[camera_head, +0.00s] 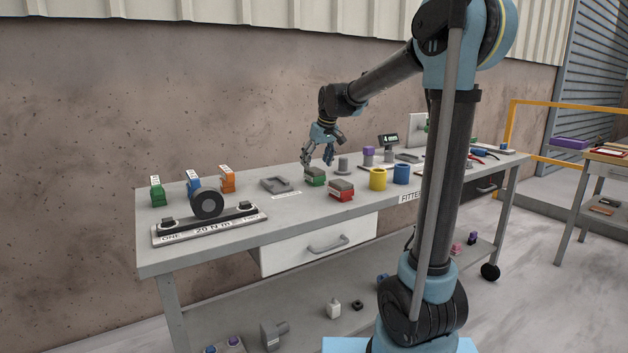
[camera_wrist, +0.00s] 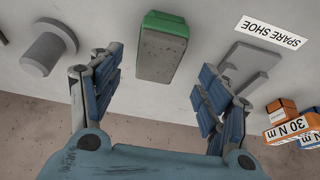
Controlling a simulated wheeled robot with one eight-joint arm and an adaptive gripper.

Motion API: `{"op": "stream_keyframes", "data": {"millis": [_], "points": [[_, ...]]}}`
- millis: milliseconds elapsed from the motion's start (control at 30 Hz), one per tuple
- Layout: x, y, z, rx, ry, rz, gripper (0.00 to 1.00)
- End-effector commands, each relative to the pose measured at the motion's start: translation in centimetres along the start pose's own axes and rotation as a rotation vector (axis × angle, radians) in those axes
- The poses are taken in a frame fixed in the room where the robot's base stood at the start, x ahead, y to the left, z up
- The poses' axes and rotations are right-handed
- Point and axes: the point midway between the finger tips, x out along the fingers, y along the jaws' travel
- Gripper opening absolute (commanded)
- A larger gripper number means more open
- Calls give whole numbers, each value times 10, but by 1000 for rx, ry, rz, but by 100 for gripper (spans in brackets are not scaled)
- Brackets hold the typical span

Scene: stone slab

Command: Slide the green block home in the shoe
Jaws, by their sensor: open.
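The green block (camera_head: 315,177), with a grey top, lies on the stone slab (camera_head: 240,199). In the wrist view the block (camera_wrist: 162,48) lies between my fingers, its green end away from the wrist. My gripper (camera_head: 322,156) is open and empty, pointing down above the block; in the wrist view both fingers (camera_wrist: 160,68) stand apart, one on each side. A flat grey shoe (camera_head: 276,185) lies left of the block. In the wrist view the shoe (camera_wrist: 252,62) is at the right, beside a SPARE SHOE label and partly behind the right finger.
A grey flanged peg (camera_head: 343,164) stands behind. Yellow (camera_head: 378,179) and blue (camera_head: 401,174) cylinders stand to the right. Green, blue and orange labelled pieces (camera_head: 228,180) stand left, behind a black wheel (camera_head: 207,203) on a plate.

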Motion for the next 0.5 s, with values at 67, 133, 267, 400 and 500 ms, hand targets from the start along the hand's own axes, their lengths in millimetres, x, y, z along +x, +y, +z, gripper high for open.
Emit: {"op": "stream_keyframes", "data": {"millis": [67, 133, 267, 400, 500], "points": [[4, 0, 0, 0, 0, 0, 70], [8, 0, 0, 0, 0, 0, 70], [23, 2, 0, 0, 0, 0, 70], [42, 3, 0, 0, 0, 0, 70], [51, 2, 1, 0, 0, 0, 70]]}}
